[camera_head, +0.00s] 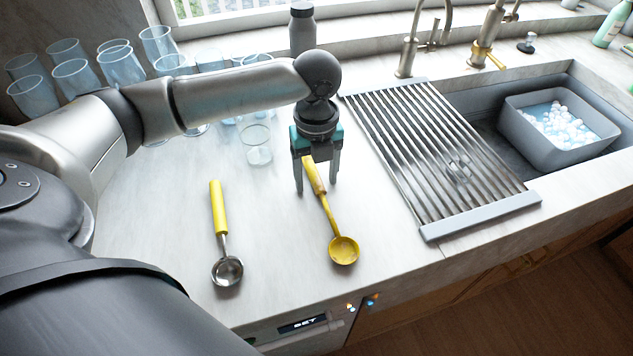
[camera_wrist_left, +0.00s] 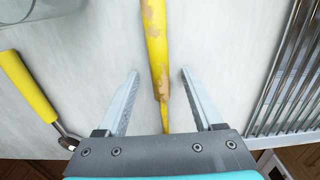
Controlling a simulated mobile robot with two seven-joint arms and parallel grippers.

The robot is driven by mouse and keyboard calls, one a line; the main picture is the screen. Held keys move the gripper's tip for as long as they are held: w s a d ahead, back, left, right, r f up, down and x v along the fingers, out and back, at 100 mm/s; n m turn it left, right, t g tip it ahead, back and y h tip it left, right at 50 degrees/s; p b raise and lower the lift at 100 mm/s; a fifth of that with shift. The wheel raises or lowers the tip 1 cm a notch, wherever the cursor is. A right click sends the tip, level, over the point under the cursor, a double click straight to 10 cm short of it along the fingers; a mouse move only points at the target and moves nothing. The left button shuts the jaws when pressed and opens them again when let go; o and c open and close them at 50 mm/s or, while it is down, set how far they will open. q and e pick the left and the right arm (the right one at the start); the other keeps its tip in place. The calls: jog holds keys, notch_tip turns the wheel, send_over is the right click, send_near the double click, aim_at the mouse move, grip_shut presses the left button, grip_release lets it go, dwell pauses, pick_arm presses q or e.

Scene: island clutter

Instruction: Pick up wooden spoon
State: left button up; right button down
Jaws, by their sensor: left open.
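The wooden spoon (camera_head: 344,250) lies on the pale counter, its round yellow bowl toward the front edge and its handle pointing back. Its yellow paint is worn to brown in patches, seen on the handle in the left wrist view (camera_wrist_left: 155,45). My left gripper (camera_head: 315,187) points down over the handle, open, with one finger on each side of it. In the left wrist view the handle runs between the two apart fingers (camera_wrist_left: 160,74), touching neither. I cannot tell how far the fingertips are above the counter. My right gripper is not in view.
A steel-bowled ladle with a yellow handle (camera_head: 218,205) lies to the left. Several glasses (camera_head: 75,78) and a grey bottle (camera_head: 302,28) stand behind. A slatted drying rack (camera_head: 440,150) lies to the right, beside a sink with a grey tub (camera_head: 540,140). Bare counter separates the two utensils.

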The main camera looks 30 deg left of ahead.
pick_arm(q)
grip_shut()
dwell(0.4)
jog(key=shift+r, duration=0.1)
